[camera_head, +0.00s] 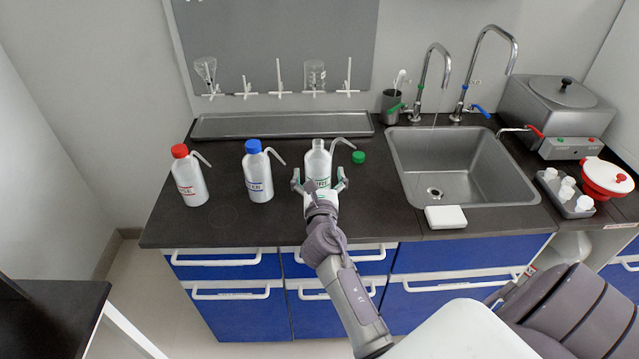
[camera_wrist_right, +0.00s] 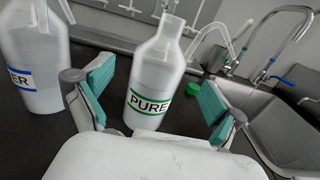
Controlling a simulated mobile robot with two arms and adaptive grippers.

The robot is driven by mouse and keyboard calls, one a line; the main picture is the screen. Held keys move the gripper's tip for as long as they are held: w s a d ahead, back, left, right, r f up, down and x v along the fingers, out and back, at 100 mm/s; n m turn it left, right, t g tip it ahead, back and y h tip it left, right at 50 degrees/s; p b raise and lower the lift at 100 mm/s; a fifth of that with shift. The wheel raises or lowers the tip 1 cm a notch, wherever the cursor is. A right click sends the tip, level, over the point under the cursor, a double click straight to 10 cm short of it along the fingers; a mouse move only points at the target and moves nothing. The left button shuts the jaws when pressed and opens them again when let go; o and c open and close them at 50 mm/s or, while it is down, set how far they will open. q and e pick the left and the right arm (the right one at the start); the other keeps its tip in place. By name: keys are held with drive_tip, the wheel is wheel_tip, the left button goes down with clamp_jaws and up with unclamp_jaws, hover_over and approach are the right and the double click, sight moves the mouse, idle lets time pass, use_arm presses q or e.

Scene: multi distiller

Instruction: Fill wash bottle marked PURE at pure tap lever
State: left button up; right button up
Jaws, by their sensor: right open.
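The white wash bottle marked PURE (camera_head: 317,163) stands upright and uncapped on the dark counter, its green-edged label facing me. It also shows in the right wrist view (camera_wrist_right: 155,75). Its green cap (camera_head: 358,157) lies on the counter just right of it, with the bent spout tube (camera_head: 341,142) beside it. My right gripper (camera_head: 320,186) is open, with one finger on each side of the bottle; the wrist view shows gaps on both sides. A tap with a green lever (camera_head: 397,107) stands behind the sink (camera_head: 400,165). My left gripper is out of view.
A blue-capped bottle (camera_head: 257,175) and a red-capped bottle (camera_head: 189,178) stand to the left. A second tap has a blue lever (camera_head: 481,111). A white block (camera_head: 445,217) sits at the sink's front edge. A metal bath (camera_head: 556,105) and a small bottle tray (camera_head: 563,196) are right.

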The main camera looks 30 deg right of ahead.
sight(318, 158)
drive_tip(key=shift+x, duration=3.05)
drive_tip(key=c, duration=0.9)
drive_tip(key=shift+r, duration=0.1)
drive_tip(key=shift+c, duration=0.7)
drive_tip(key=shift+d, duration=0.1)
